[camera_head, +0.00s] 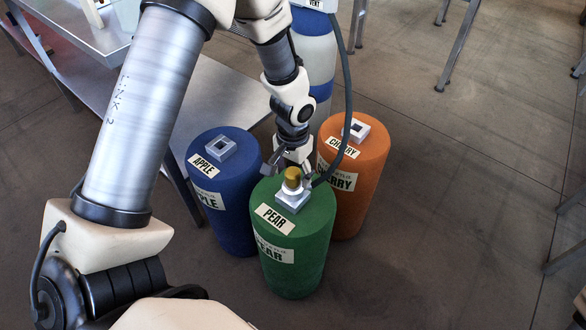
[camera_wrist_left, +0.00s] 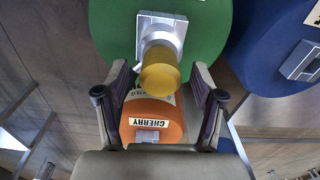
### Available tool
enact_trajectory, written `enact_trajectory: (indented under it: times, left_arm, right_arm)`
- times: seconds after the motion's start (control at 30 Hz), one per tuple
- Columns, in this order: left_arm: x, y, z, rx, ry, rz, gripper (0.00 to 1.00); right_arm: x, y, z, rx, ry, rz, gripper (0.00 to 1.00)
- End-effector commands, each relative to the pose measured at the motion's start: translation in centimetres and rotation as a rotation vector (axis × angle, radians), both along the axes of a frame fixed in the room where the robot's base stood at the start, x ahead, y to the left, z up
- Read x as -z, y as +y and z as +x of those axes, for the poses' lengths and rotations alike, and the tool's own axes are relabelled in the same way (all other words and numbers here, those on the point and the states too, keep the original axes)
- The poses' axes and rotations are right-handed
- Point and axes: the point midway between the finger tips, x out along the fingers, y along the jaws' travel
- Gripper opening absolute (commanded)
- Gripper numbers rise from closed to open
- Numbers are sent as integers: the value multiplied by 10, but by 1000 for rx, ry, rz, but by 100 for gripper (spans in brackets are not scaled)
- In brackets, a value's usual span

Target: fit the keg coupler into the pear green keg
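The pear green keg (camera_head: 303,262) stands upright at the front of the keg group; its top also shows in the left wrist view (camera_wrist_left: 112,28). The keg coupler, with a yellow cap (camera_head: 292,174) and pale body, stands upright in the grey square socket (camera_head: 293,201) on that keg. How deep it sits I cannot tell. In the left wrist view the coupler's yellow cap (camera_wrist_left: 160,73) is between the finger lines. My left gripper (camera_head: 286,171) is open beside the coupler, its fingers (camera_wrist_left: 159,80) apart from the cap on both sides. My right gripper is not in view.
A blue apple keg (camera_head: 232,226) stands left and an orange cherry keg (camera_head: 363,190) behind right, both with empty square sockets. A dark hose (camera_head: 346,95) runs from near the coupler up to a blue-and-white cylinder (camera_head: 316,55). A metal table (camera_head: 200,100) is left.

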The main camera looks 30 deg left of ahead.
Motion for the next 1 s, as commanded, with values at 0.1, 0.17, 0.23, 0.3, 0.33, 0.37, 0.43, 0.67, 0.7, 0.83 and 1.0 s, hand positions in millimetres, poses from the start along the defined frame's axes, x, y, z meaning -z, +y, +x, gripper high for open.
enact_trajectory:
  times: [0.1, 0.17, 0.23, 0.3, 0.33, 0.37, 0.43, 0.67, 0.7, 0.83, 1.0]
  left_arm:
    - [0, 0, 0, 0, 1, 0, 68]
    - [-1, 0, 0, 0, 0, 0, 68]
    - [-7, 0, 1, 1, -3, 0, 68]
    - [-17, 0, 1, 1, -3, 1, 68]
    - [-24, 0, 1, -1, -5, 0, 68]
    - [-30, 0, 1, 0, -4, 0, 68]
    - [-49, 0, 1, -1, -6, 0, 68]
    - [-103, 0, 1, -1, -5, 0, 68]
    - [-109, 0, 1, -1, -4, 0, 68]
    - [-120, 0, 0, 1, -1, 0, 68]
    - [-120, 0, 0, 1, 0, 0, 68]
  right_arm:
    - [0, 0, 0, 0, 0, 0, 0]
    - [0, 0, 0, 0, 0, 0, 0]
    - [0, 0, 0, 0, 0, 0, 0]
    - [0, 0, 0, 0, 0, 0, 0]
    - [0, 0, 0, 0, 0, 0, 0]
    - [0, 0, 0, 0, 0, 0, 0]
    - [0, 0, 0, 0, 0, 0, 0]
    - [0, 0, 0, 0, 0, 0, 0]
    - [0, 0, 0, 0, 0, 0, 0]
    - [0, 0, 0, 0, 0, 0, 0]
    - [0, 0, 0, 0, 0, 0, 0]
